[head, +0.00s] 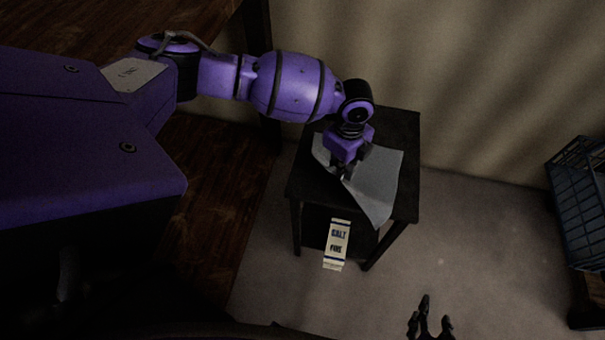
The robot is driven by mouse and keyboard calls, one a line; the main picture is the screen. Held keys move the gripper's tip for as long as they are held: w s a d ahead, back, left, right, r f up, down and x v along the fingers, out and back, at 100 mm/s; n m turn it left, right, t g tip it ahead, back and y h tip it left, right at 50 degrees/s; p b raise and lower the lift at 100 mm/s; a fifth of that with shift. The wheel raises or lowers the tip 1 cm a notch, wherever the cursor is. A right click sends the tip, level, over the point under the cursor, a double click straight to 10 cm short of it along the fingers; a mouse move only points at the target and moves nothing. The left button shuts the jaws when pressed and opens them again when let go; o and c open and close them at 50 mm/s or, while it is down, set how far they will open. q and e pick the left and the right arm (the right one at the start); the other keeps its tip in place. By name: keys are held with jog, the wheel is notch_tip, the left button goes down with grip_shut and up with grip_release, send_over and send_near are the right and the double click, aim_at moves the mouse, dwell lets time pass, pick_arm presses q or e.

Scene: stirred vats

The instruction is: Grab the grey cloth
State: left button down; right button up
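The grey cloth (376,189) lies on a small black table, and one corner hangs over the table's front edge. My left gripper (345,175) points down at the cloth's left part, with its fingertips at or just above the fabric. The fingertips are small and dark, so I cannot tell whether they are open or shut on the cloth. My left wrist hides part of the cloth. My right gripper (431,318) shows at the bottom edge, away from the cloth, with its fingers spread and nothing between them.
The small black table (401,126) stands near a beige wall (450,80). A blue crate (578,200) is at the far right. Grey floor (480,240) between table and crate is clear.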

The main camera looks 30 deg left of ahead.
pick_arm(q)
notch_tip(320, 180, up, 47)
jog(key=p, duration=0.1)
jog(key=shift+r, duration=0.15)
pick_arm(e)
jog(key=shift+t, duration=0.5)
jog(key=w+r, duration=0.1)
jog(key=r, duration=0.1)
jog(key=w+r, duration=0.2)
pick_arm(q)
jog(key=c, duration=2.5)
grip_release()
jog(key=shift+c, duration=0.2)
jog(key=o, duration=1.2)
